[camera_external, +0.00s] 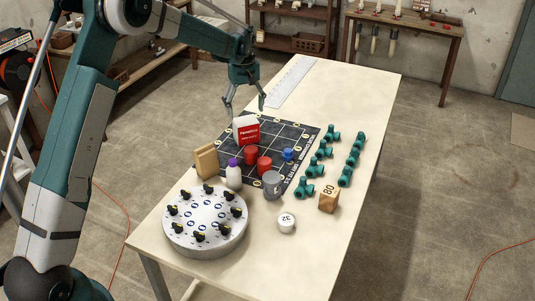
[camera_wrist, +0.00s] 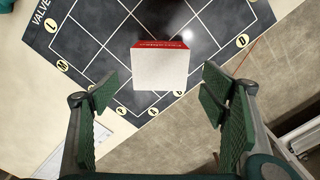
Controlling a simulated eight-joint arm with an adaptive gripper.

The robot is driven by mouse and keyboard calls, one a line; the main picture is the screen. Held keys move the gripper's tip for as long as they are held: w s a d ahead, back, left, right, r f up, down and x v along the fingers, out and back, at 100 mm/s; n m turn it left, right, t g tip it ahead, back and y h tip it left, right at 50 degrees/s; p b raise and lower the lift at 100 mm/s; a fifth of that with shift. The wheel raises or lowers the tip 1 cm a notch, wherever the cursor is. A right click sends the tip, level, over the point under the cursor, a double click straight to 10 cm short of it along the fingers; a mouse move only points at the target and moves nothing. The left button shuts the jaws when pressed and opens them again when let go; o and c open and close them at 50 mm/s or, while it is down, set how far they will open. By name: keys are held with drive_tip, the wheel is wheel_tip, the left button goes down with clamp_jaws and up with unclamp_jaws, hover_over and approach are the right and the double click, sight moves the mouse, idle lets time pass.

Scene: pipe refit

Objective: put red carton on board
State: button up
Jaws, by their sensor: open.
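The red carton (camera_external: 246,131), red below with a white upper part, stands upright on the dark gridded board (camera_external: 305,133) near its back left edge. In the wrist view the carton (camera_wrist: 160,70) shows mostly its white top, with a thin red strip along one edge. The board (camera_wrist: 90,25) lies under and around it. My gripper (camera_external: 244,104) is open above and just behind the carton. In the wrist view the fingers of my gripper (camera_wrist: 158,110) are spread wide with nothing between them, and the carton lies ahead of the gap.
Two red cylinders (camera_external: 264,165), a small blue piece (camera_external: 288,154), a grey mug (camera_external: 272,184), a white bottle (camera_external: 233,175) and a wooden block (camera_external: 206,161) stand near the carton. Several green fittings (camera_external: 304,190) line the right. A round dial plate (camera_external: 205,222) sits in front.

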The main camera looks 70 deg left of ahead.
drive_tip(key=shift+r, duration=1.45)
drive_tip(key=shift+w+d+r, duration=0.1)
drive_tip(key=shift+d+r, duration=0.05)
drive_tip(key=d+r+m+t, duration=0.1)
drive_tip(key=d+r+m, duration=0.2)
drive_tip(key=d+r, duration=0.7)
drive_tip(key=s+d+r+m+t+y, duration=0.15)
drive_tip(key=d+r, duration=0.25)
drive_tip(key=d, duration=1.2)
drive_tip(key=d+r+m, duration=0.4)
drive_tip(key=d+r, duration=0.4)
drive_tip(key=d, duration=0.4)
drive_tip(key=s+d+r+m+t, duration=0.1)
drive_tip(key=s+d+m+t, duration=0.15)
drive_tip(key=s+d, duration=0.85)
drive_tip(key=s+d+m+t, duration=0.1)
drive_tip(key=s+d+m, duration=0.4)
drive_tip(key=d, duration=0.9)
drive_tip(key=s+d+f+m, duration=0.1)
drive_tip(key=s+d+f, duration=0.1)
drive_tip(key=s, duration=0.3)
drive_tip(key=s+d+f+m+t+h, duration=0.1)
drive_tip(key=s+d+f, duration=0.1)
drive_tip(key=s+d, duration=0.3)
drive_tip(key=shift+d+f, duration=0.3)
drive_tip(key=shift+f, duration=0.05)
